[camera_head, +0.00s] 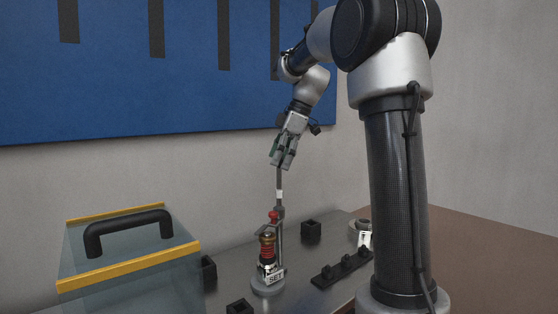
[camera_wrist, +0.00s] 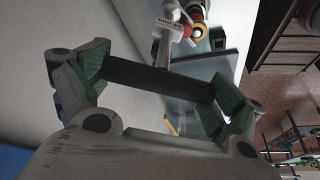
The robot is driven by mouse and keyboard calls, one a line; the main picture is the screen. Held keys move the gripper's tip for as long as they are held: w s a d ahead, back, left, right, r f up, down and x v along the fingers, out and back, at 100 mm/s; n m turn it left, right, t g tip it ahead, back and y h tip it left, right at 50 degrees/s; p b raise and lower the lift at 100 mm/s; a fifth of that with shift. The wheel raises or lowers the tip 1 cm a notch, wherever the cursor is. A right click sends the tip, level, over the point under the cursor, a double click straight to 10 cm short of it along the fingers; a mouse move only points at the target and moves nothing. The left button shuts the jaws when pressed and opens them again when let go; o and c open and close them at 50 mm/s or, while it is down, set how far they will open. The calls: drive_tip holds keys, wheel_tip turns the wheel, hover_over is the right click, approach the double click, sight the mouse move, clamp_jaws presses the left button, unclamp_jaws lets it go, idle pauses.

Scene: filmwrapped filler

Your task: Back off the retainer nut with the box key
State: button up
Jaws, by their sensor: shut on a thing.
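My gripper (camera_head: 284,162) is shut on the dark crossbar of the box key (camera_wrist: 155,78), with a green pad at each end of the bar. The key's shaft (camera_head: 279,182) hangs down from the gripper and carries a pale band. In the wrist view a brass-coloured ring (camera_wrist: 196,32) shows beside the shaft. The key's lower end overlaps the fixture's grey post, so I cannot tell whether they touch.
A clear box with yellow edges (camera_head: 130,265) and a black handle stands at the left. Black blocks (camera_head: 311,231) and a black rack with pegs (camera_head: 342,270) sit on the grey worktop. A blue panel (camera_head: 120,80) hangs on the wall behind.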

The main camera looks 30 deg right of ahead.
drive_tip(key=shift+n+g, duration=0.3)
drive_tip(key=shift+n, duration=0.4)
drive_tip(key=shift+r+m, duration=0.15)
drive_tip(key=shift+m, duration=0.25)
drive_tip(key=shift+r, duration=2.9)
